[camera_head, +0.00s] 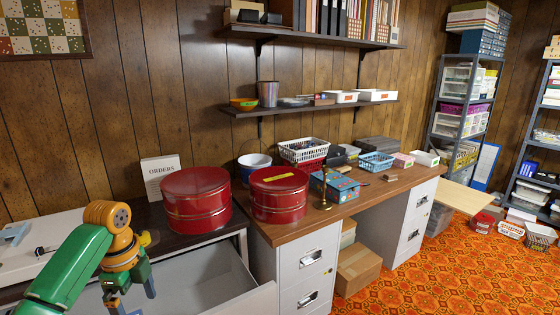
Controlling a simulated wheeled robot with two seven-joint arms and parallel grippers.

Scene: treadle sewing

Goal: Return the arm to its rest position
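My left arm, green with an orange wrist, comes in from the lower left. My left gripper (133,302) points downward, and its two grey-blue fingertips are apart with nothing visible between them. It is in front of the desk, by the left side of a pulled-out grey drawer (268,291). The bottom picture edge cuts close to the fingertips. My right gripper is not in view.
Two red round tins (196,200) and (279,195) stand on the dark cabinet and the wooden desk. An "ORDERS" card (160,177) stands behind. A brass candlestick-like object (324,190) and a blue box (336,187) are right. The orange carpet (470,270) is open.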

